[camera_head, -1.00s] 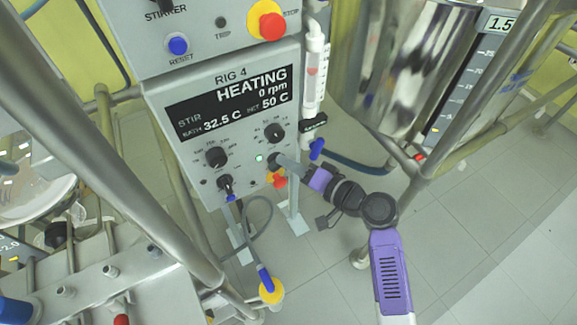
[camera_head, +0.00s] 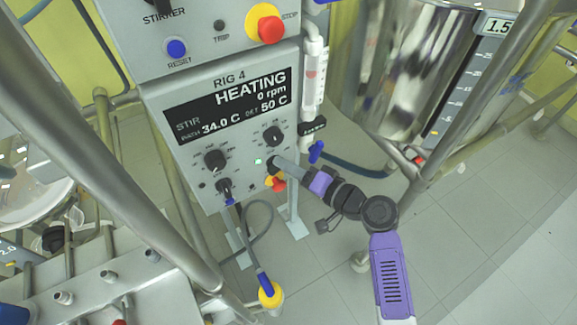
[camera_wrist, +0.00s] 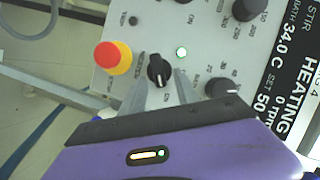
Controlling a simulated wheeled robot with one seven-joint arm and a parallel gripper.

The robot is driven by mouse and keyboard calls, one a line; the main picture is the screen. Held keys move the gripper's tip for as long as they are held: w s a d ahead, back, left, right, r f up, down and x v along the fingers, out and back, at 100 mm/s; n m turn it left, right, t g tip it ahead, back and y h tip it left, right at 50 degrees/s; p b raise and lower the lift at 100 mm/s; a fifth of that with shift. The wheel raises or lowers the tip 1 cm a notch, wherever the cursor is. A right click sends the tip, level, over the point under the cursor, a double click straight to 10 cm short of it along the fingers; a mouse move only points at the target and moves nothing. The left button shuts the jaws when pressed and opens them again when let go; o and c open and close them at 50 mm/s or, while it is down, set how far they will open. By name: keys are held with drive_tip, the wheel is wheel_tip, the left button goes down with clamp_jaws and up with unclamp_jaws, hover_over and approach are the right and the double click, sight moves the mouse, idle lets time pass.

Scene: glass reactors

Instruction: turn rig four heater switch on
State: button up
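The rig 4 panel (camera_head: 190,150) reads HEATING, 0 rpm, bath 34.0 C, set 50 C. In the wrist view a small black rotary switch (camera_wrist: 158,70) sits beside a lit green lamp (camera_wrist: 181,52); the lamp also shows lit in the head view (camera_head: 258,162). The switch carries a pale mark on its face, and a label that looks like ON lies below it. My gripper (camera_wrist: 163,82) is at the switch, its two fingers apart on either side of it with small gaps. In the head view my gripper (camera_head: 276,164) hides most of this switch.
A red-and-yellow stop button (camera_wrist: 113,58) is close beside the switch. Other black knobs (camera_head: 214,160) and (camera_head: 273,135) are near. A blue-capped tap (camera_head: 316,151) hangs right of the panel. Steel frame tubes and a metal vessel (camera_head: 400,70) stand around.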

drive_tip(key=v, duration=0.7)
drive_tip(key=shift+s+d, duration=0.25)
drive_tip(key=shift+d, duration=0.05)
